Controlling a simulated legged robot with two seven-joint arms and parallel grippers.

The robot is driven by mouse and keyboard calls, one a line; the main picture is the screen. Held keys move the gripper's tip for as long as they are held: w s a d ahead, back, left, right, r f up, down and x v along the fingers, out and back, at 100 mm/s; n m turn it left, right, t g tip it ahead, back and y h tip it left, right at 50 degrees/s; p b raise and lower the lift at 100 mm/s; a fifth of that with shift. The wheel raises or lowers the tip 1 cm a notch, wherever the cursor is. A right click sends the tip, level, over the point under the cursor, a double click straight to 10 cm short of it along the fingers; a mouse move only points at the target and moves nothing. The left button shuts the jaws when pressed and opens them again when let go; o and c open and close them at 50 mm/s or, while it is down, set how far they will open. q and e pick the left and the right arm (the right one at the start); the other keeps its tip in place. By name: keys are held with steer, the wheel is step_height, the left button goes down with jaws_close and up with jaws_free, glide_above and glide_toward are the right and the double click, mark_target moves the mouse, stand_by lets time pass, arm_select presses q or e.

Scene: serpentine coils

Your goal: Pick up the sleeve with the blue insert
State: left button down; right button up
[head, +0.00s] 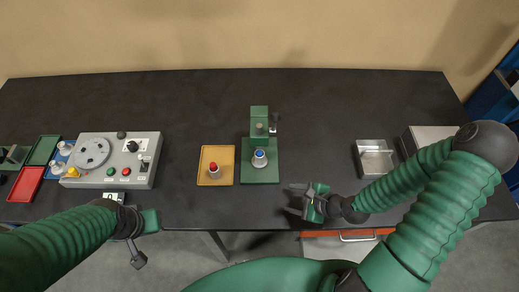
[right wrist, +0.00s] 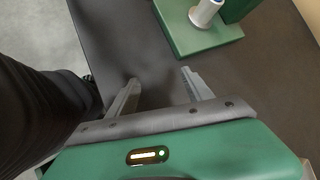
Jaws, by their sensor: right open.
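The sleeve with the blue insert (head: 259,158) is a small pale cylinder with a blue top. It stands upright on the base of a green press (head: 262,174). In the right wrist view the pale sleeve (right wrist: 205,12) stands at the top edge on the green base, its top partly cut off. My right gripper (head: 291,201) is open and empty, in front of the press and to its right, apart from the sleeve. Its two fingers (right wrist: 160,82) show with nothing between them. My left gripper (head: 143,236) is at the table's front left; its jaws are unclear.
A sleeve with a red insert (head: 214,171) stands on a yellow tray (head: 207,153) left of the press. A grey control box (head: 146,177), a red tray (head: 25,185) and a green tray (head: 43,150) lie further left. A metal tray (head: 376,162) is at right. The back of the table is clear.

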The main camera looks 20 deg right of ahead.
mark_target(263, 158)
steer(key=w+r+m+t+b, duration=0.1)
steer(key=w+m, duration=0.1)
steer(key=m, duration=0.1)
steer(key=w+a+r+m+t+b, duration=0.1)
steer(key=w+m+t+b, duration=0.1)
steer(key=w+m, duration=0.1)
steer(key=w+r+m+t+b, duration=0.2)
steer(key=w, duration=0.1)
steer(key=shift+a+m+y, duration=0.35)
steer(key=shift+m+y, duration=0.05)
steer(key=x, duration=0.6)
steer(key=shift+w+r, duration=0.2)
steer(key=shift+w, duration=0.3)
steer(key=shift+w+a+f, duration=0.1)
steer(key=shift+w+a, duration=0.1)
steer(key=shift+w, duration=0.05)
steer(key=x, duration=0.5)
steer(key=shift+w+p, duration=0.1)
steer(key=shift+p, duration=0.3)
steer(key=c, duration=0.4)
arm_select(q)
steer(key=f, duration=0.4)
steer(key=shift+s+a, duration=0.35)
steer(key=shift+a, duration=0.05)
arm_select(e)
jaws_close()
